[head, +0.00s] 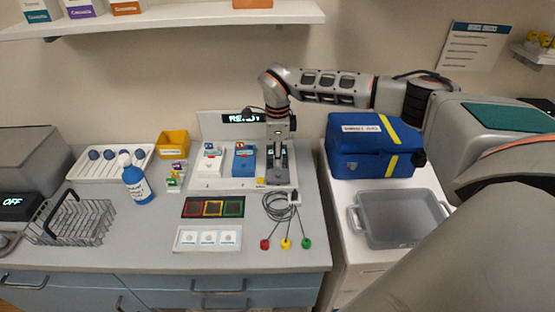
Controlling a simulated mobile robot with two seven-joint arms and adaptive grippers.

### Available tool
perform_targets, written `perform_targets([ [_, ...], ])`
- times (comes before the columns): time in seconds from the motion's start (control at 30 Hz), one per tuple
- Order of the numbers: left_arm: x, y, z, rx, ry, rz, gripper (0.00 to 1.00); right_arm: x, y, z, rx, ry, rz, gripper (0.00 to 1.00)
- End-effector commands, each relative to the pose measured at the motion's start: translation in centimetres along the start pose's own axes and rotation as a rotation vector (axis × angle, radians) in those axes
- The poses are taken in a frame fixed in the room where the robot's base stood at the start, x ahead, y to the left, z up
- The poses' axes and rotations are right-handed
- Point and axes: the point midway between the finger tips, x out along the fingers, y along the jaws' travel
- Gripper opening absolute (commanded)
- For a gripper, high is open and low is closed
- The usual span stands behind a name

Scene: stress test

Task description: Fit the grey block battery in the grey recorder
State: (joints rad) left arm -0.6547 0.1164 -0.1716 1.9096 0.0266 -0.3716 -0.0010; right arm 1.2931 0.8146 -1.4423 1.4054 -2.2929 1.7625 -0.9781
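My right gripper (277,158) reaches down from above over the right-hand place of the white dock (228,185) on the counter. A dark grey unit, which looks like the grey recorder (277,178), stands there right below and behind the fingers, mostly hidden. A white unit (210,162) and a blue unit (244,162) stand beside it to the left. I cannot make out the grey block battery; whether it is between the fingers or in the recorder is hidden or too small to tell. My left gripper is not in view.
A display reading "READY" (241,118) stands behind the dock. Coiled leads (284,208) with coloured ends lie in front. A small rack of coloured pieces (175,177), a yellow bin (173,143) and a blue bottle (138,186) stand left. A blue case (365,158) and grey tub (400,228) stand right.

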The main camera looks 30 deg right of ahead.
Motion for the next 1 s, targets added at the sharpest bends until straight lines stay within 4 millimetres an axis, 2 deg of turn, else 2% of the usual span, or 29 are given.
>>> perform_targets([
  [0.37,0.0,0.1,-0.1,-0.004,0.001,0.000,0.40,-0.3,0.0,0.0,0.000,0.000,0.000,0.14],
  [1.0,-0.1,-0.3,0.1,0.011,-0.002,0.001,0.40,-2.6,0.0,0.0,0.000,0.000,0.000,0.14],
])
